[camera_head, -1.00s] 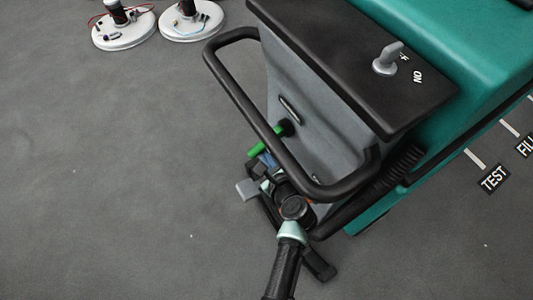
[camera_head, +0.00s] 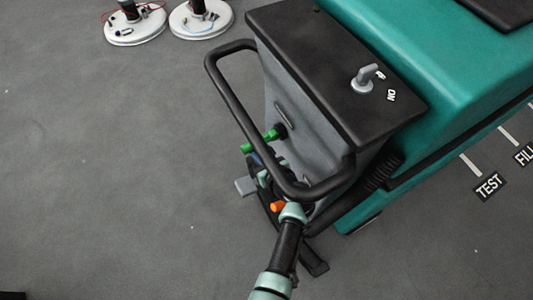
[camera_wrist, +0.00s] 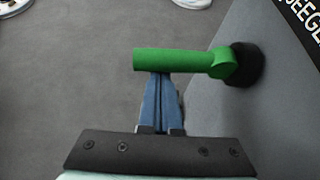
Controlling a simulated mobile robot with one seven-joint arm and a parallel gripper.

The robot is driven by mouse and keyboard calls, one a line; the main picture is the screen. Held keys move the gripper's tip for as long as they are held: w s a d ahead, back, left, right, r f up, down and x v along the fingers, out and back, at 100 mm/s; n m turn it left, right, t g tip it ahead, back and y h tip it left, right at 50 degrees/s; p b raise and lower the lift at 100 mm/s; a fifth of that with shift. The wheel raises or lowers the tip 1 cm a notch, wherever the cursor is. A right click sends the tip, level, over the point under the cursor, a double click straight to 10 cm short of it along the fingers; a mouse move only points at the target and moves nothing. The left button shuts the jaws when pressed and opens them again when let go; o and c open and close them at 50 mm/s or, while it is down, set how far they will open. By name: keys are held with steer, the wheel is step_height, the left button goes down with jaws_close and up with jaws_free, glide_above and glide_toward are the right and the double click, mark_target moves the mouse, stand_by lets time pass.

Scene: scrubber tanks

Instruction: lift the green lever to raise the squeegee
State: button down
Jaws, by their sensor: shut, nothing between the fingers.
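The green lever (camera_wrist: 180,61) sticks out to the left from a round black pivot (camera_wrist: 245,64) on the grey rear panel in the wrist view. It looks about level there. My gripper (camera_wrist: 158,78) has its blue fingers shut together, with nothing between them. The fingertips are at the lever's near lower side, left of its middle; I cannot tell whether they touch it. In the head view the green lever (camera_head: 272,134) shows behind the black handle loop, and my gripper (camera_head: 255,160) is partly hidden by that loop.
The black handle loop (camera_head: 226,88) arches around the lever and my wrist. A grey knob (camera_head: 364,80) stands on the machine's black top. Two round white brush discs (camera_head: 135,27) lie at the upper left.

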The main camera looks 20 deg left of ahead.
step_height(320, 180, up, 3)
steer(key=m+g+y+p, duration=0.1)
steer(key=m+p, duration=0.1)
steer(key=shift+r+g+y+p, duration=0.15)
steer(key=shift+g+y+p, duration=0.2)
steer(key=shift+g+y, duration=0.05)
steer(key=shift+d, duration=0.1)
stand_by(0.5)
step_height(320, 180, down, 4)
steer(key=s+b, duration=0.2)
steer(key=p+v, duration=0.3)
steer(key=v, duration=0.7)
steer(key=shift+w+r, duration=0.25)
